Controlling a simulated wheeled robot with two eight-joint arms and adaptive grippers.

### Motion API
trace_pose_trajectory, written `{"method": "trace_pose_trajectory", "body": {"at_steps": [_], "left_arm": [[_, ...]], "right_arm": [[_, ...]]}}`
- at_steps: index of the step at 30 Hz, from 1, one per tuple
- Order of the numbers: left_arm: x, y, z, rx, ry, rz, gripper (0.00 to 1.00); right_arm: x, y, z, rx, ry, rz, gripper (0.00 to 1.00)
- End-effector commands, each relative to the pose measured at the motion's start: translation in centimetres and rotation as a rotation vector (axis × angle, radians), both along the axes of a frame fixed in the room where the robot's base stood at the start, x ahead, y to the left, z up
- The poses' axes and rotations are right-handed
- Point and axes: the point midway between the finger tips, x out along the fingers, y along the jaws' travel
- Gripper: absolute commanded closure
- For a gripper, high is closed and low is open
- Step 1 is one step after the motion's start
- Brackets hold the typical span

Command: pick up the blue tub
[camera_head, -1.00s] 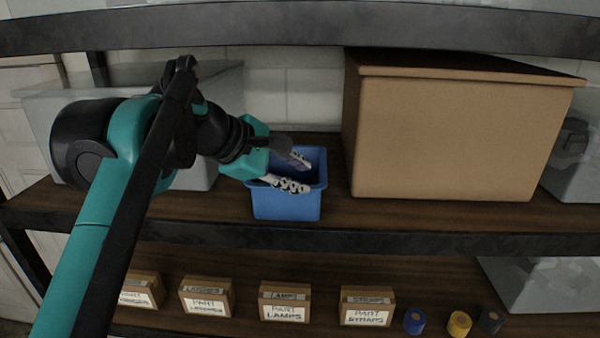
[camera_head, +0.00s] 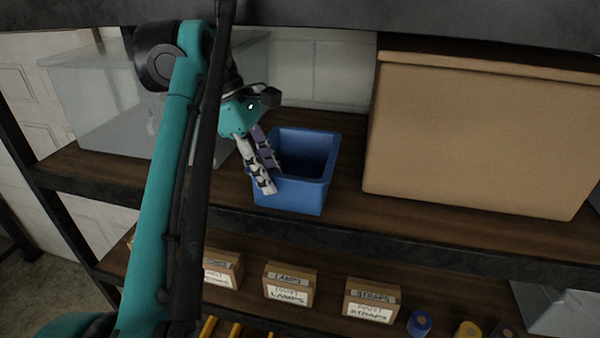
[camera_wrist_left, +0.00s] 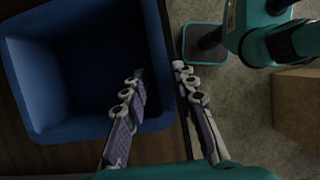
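The blue tub (camera_head: 292,195) stands upright on the dark wooden shelf, left of the large cardboard box. Its inside looks dark and empty. My left gripper (camera_head: 268,180) points down at the tub's near left side. In the left wrist view the tub (camera_wrist_left: 35,95) fills the left part. There my left gripper (camera_wrist_left: 160,72) has its fingers apart, one over the tub's inside and one beyond its rim, with the tub wall between them. I cannot tell whether either finger touches the wall. My right gripper is not in view.
A large cardboard box (camera_head: 470,140) stands close on the right. A translucent bin (camera_head: 120,110) stands behind my left arm. The shelf above (camera_head: 400,20) limits headroom. Small labelled boxes (camera_head: 290,285) and a blue roll (camera_head: 419,322) sit on the shelf below.

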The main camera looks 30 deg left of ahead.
Motion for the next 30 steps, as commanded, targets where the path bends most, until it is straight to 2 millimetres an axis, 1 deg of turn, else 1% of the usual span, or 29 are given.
{"method": "trace_pose_trajectory", "body": {"at_steps": [6,10,13,19,20,21,22,23,30], "left_arm": [[0.0,-1.8,-2.5,0.0,-0.003,-0.003,0.72],[0.2,-2.5,-4.1,0.0,-0.003,-0.001,0.72],[0.3,-2.6,-4.7,0.0,-0.003,-0.001,0.72],[0.3,-2.6,-4.8,0.0,-0.002,0.0,0.72],[0.3,-2.6,-4.8,0.0,-0.002,0.0,0.78],[0.3,-2.6,-4.8,0.0,-0.003,-0.001,0.88],[0.3,-2.6,-4.7,0.0,-0.003,-0.001,0.96],[0.3,-2.6,-4.7,0.0,-0.003,-0.001,1.0],[0.3,-2.6,-4.7,0.0,-0.004,-0.001,1.0]], "right_arm": [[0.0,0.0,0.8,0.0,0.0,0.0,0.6],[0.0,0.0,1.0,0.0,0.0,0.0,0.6],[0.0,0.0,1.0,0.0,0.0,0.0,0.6],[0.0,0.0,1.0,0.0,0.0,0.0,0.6],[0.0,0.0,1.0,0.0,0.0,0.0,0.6],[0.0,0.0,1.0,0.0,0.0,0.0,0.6],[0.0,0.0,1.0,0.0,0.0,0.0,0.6],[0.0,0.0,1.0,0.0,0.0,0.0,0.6],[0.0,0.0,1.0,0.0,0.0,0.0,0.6]]}}
